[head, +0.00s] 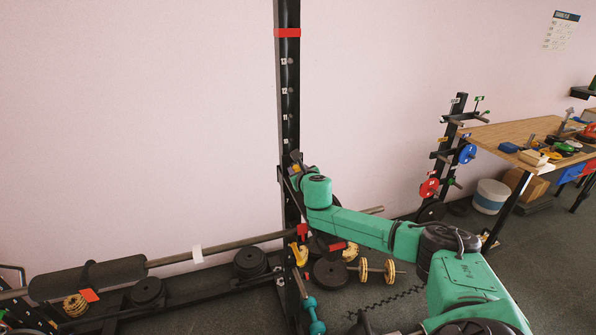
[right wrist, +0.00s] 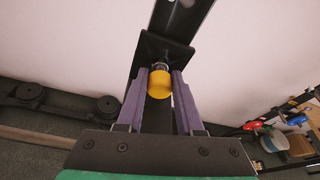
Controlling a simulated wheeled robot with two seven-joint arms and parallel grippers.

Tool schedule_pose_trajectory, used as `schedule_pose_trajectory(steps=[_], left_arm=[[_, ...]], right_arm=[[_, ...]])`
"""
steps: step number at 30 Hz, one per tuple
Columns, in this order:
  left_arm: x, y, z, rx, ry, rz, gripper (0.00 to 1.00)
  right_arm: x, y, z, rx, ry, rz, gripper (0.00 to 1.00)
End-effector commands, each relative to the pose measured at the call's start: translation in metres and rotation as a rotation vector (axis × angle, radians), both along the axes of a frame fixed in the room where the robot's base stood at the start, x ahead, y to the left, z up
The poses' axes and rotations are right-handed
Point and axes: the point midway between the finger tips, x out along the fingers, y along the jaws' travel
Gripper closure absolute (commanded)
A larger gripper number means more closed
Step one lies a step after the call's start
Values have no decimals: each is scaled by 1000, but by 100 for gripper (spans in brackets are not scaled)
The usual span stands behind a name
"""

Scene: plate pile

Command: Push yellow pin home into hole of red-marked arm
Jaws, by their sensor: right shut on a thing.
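In the right wrist view, the yellow pin (right wrist: 159,84) shows as a round yellow knob between the two purple fingers of my right gripper (right wrist: 161,80). The gripper is shut on it. A short silver shank shows between the knob and a dark bracket (right wrist: 178,52) on the black upright. The hole itself is hidden. In the head view, my right gripper (head: 297,160) is against the black upright (head: 287,110), and the pin is too small to make out there. I cannot tell which part is the red-marked arm. My left gripper is not in view.
A red band (head: 288,32) and number labels mark the upright. A workbench (head: 510,132) stands at right.

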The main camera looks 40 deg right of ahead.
Motion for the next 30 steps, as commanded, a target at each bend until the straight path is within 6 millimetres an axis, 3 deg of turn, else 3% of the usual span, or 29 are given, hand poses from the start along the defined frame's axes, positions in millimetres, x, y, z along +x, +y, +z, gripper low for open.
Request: schedule_pose_trajectory(steps=[9,10,12,13,23,30], left_arm=[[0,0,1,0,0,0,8],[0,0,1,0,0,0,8],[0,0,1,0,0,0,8],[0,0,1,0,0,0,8],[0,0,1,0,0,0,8],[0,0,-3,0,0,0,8]], right_arm=[[8,-2,1,0,-1,0,100],[8,-3,1,-1,-1,1,61],[8,-2,1,-1,0,0,34],[8,-2,1,-1,0,0,29],[6,-2,0,-1,0,0,29],[-14,6,6,-3,1,1,29]])
